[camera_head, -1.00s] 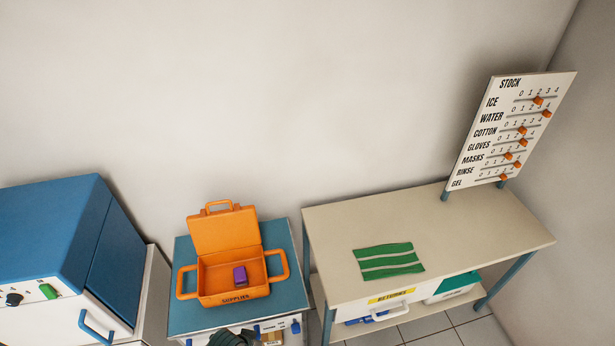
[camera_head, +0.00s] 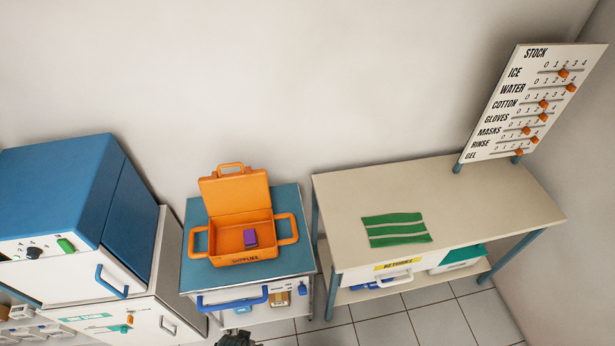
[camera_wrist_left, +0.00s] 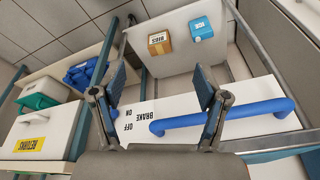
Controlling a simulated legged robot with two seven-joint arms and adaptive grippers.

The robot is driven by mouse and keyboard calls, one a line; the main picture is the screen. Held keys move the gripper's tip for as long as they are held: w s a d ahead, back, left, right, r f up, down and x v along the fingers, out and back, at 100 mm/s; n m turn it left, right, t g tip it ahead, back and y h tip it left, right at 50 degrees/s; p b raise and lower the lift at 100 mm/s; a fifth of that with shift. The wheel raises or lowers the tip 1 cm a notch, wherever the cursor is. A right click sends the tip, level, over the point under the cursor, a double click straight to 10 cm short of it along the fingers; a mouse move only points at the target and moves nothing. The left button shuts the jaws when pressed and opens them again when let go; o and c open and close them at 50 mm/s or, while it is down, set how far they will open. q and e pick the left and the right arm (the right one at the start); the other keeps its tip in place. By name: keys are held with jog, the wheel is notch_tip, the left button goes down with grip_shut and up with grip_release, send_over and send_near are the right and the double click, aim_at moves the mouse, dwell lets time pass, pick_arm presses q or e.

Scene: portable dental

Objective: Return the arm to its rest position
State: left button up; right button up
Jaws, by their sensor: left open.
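My left gripper (camera_wrist_left: 162,82) is open and empty in the left wrist view, its two fingers spread apart. Behind the fingers are a white panel marked BRAKE, ON and OFF (camera_wrist_left: 150,125) and a blue handle (camera_wrist_left: 225,115). In the head view only a dark part of the left gripper (camera_head: 236,340) shows at the bottom edge, below the cart (camera_head: 285,232). Its fingertips are hard to make out there. My right gripper is not in view.
On the cart stands an open orange case (camera_head: 232,258) holding a purple item (camera_head: 250,238). A blue and white cabinet (camera_head: 60,190) is at left. At right is a table (camera_head: 470,190) with green strips (camera_head: 395,229) and a stock board (camera_head: 535,105). Tiled floor lies in front.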

pick_arm(q)
jog(key=s+a+f+g, duration=0.1)
jog(key=s+f, duration=0.3)
jog(key=f, duration=0.6)
jog(key=s+a+f, duration=0.1)
jog(key=s+f, duration=0.4)
jog(key=f, duration=0.5)
jog(key=s+a+f, duration=0.1)
jog(key=s+f, duration=0.6)
jog(key=s, duration=0.4)
jog(key=shift+s+a+f+g+b, duration=0.3)
jog(key=shift+s+a+g+b, duration=0.05)
jog(key=shift+a+g+b, duration=0.1)
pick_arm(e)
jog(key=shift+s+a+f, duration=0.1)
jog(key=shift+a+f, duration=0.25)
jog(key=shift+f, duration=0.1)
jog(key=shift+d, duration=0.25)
